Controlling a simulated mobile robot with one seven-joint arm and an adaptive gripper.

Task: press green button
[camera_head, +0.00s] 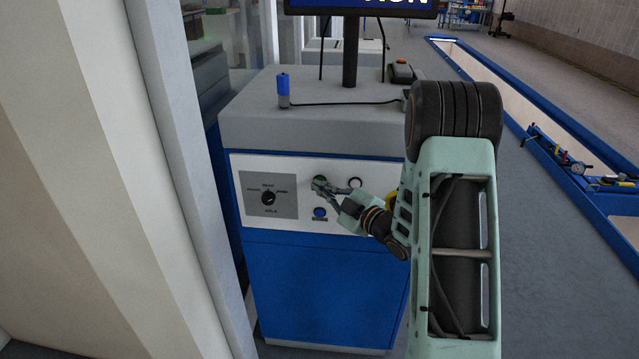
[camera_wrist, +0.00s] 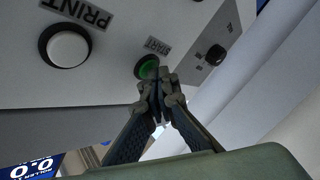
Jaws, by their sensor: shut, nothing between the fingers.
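The green button (camera_wrist: 147,66) sits on the white control panel, beside the label START, in the wrist view. My gripper (camera_wrist: 163,80) is shut and empty, with its fingertips right at the lower edge of the green button and partly covering it. I cannot tell whether they touch it. In the head view my gripper (camera_head: 322,184) reaches to the panel's upper middle. There the fingers cover most of the green button.
A white PRINT button (camera_wrist: 68,46), a blue button (camera_head: 320,213) and a black rotary knob (camera_head: 268,197) are on the same panel (camera_head: 300,167). A blue cylindrical handle (camera_head: 283,88) stands on the cabinet's grey top. A pale wall (camera_head: 90,180) is close on the left.

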